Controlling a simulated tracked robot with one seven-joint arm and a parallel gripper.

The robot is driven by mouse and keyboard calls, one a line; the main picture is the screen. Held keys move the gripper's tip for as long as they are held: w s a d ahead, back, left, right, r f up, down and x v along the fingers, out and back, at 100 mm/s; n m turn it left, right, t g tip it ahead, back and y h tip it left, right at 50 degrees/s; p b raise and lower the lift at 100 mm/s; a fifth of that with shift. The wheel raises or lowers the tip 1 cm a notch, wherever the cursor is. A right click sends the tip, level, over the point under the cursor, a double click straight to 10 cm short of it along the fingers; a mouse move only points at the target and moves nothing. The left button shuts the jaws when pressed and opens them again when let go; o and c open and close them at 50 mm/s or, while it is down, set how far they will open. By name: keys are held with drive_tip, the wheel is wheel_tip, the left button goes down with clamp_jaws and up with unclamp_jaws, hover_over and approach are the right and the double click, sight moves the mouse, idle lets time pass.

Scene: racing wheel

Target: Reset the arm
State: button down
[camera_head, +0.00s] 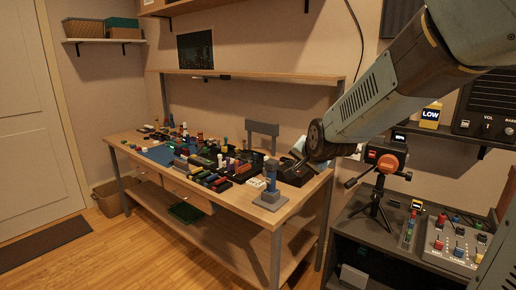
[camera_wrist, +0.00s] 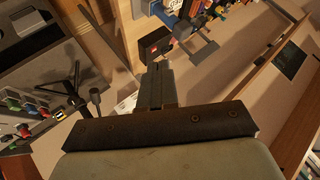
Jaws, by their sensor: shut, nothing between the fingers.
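My arm (camera_head: 400,85) reaches in from the upper right in the head view and slopes down to the left. Its dark wrist end (camera_head: 320,140) hangs in front of the wall, over the right end of the workbench as seen there. In the wrist view, my gripper (camera_wrist: 158,72) shows as two grey fingers side by side with no gap between them. It is shut and empty. The fingers are hard to make out in the head view, where the wrist end partly covers the things behind it.
To the right, a dark cabinet (camera_head: 352,215) bears an orange-and-black device on a tripod (camera_head: 385,160) and a control box (camera_head: 452,246).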

drive_tip(key=s+d+r+n+g+h, duration=0.1)
drive_tip(key=s+d, duration=0.4)
drive_tip(key=s, duration=0.8)
drive_tip(key=s+d+r+n+g+h, duration=0.1)
drive_tip(key=s+d+r+n+g, duration=0.2)
drive_tip(key=s, duration=1)
drive_tip(key=d+n, duration=0.2)
drive_tip(key=d, duration=0.1)
drive_tip(key=shift+d+r+n, duration=0.2)
drive_tip(key=shift+n, duration=0.2)
